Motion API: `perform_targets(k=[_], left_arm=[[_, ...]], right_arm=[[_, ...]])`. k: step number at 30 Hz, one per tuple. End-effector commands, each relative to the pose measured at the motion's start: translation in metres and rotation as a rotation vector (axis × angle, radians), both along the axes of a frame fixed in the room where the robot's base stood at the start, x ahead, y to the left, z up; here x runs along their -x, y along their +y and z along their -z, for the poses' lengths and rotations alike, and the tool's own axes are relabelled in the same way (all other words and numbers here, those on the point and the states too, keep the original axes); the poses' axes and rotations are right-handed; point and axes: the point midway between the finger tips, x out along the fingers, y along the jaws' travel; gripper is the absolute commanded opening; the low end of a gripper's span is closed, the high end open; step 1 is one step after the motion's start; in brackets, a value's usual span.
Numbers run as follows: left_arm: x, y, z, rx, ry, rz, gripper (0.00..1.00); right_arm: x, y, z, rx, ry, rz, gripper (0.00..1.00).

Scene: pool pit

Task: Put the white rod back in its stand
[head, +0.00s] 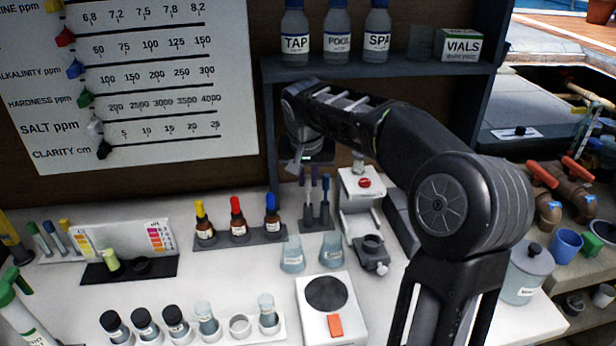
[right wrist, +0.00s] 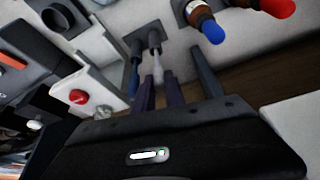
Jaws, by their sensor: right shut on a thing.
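The white rod (right wrist: 157,67) shows in the right wrist view between the two dark fingers of my right gripper (right wrist: 159,84), which is shut on it. The rod's dark far end is at the small grey stand (right wrist: 129,46); I cannot tell whether it is fully seated. A blue rod (right wrist: 135,76) stands beside it in the same stand. In the head view my right gripper (head: 308,186) points down over the stand (head: 316,225), with the blue rod (head: 325,188) just to the right. The white rod is hard to make out there. My left gripper is not in view.
Dropper bottles (head: 237,220) with coloured caps stand left of the stand. A white device with a red button (head: 364,183) is close on its right. Two clear cups (head: 292,253) stand in front. A shelf (head: 400,72) with bottles is behind and above my wrist.

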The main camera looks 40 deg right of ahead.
Motion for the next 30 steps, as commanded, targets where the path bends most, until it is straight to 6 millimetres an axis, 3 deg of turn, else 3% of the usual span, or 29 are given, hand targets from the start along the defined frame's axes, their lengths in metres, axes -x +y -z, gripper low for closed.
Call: perform_targets(k=[7,8,17,30], left_arm=[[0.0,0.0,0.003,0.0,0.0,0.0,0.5],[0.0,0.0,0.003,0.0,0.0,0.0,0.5],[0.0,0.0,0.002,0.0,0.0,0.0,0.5],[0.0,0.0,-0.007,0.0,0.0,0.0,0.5]], right_arm=[[0.0,0.0,0.004,0.0,0.0,0.0,0.0],[0.0,0.0,0.003,0.0,0.0,0.0,0.16],[0.0,0.0,0.003,0.0,0.0,0.0,0.4],[0.0,0.0,-0.008,0.0,-0.001,0.0,0.4]])
